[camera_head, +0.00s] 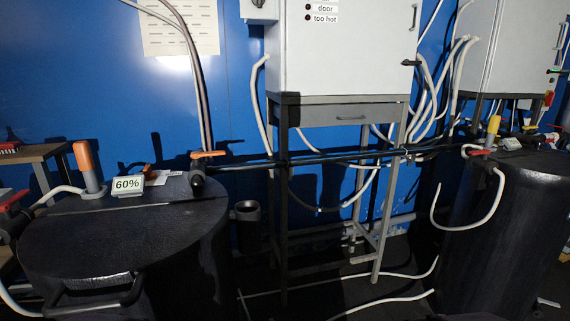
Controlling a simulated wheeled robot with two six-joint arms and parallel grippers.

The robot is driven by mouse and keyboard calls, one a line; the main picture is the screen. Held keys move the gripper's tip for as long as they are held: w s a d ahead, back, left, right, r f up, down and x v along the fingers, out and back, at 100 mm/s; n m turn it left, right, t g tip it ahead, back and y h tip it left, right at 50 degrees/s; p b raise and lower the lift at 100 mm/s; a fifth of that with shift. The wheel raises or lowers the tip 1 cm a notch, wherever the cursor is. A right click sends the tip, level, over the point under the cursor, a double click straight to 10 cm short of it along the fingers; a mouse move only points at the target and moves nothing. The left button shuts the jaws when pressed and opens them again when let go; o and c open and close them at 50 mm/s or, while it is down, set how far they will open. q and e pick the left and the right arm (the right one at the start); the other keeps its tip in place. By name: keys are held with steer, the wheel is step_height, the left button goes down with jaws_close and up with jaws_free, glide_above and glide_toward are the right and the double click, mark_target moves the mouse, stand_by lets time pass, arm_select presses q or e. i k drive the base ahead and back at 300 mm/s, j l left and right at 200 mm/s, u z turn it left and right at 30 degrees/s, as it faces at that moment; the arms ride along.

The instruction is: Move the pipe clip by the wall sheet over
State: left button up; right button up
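The wall sheet (180,30), a pale sheet with several rows of print, hangs on the blue wall at the upper left. Thin pipes (204,100) run down past its right edge towards the left drum. I cannot make out a pipe clip on them for sure. An orange-handled valve (208,154) sits at their lower end on the drum's right edge. Neither of my grippers is in view.
A black drum (130,235) with a "60%" sign (128,184) fills the lower left. A grey cabinet (345,50) on a metal stand is in the middle. Another dark drum (500,230) stands at the right. White hoses (395,300) lie on the floor between.

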mark_target(290, 172)
steer(key=i+l+u, duration=0.25)
steer(key=l, duration=0.15)
steer(key=l+u, duration=0.25)
steer(key=l, duration=0.15)
steer(key=i+l+u, duration=0.1)
steer(key=l+u, duration=0.15)
steer(key=l, duration=0.2)
steer(key=i+l+u, duration=0.45)
steer(key=l+u, duration=0.2)
steer(key=l, duration=0.25)
steer(key=i+l+u, duration=0.2)
steer(key=l, duration=0.15)
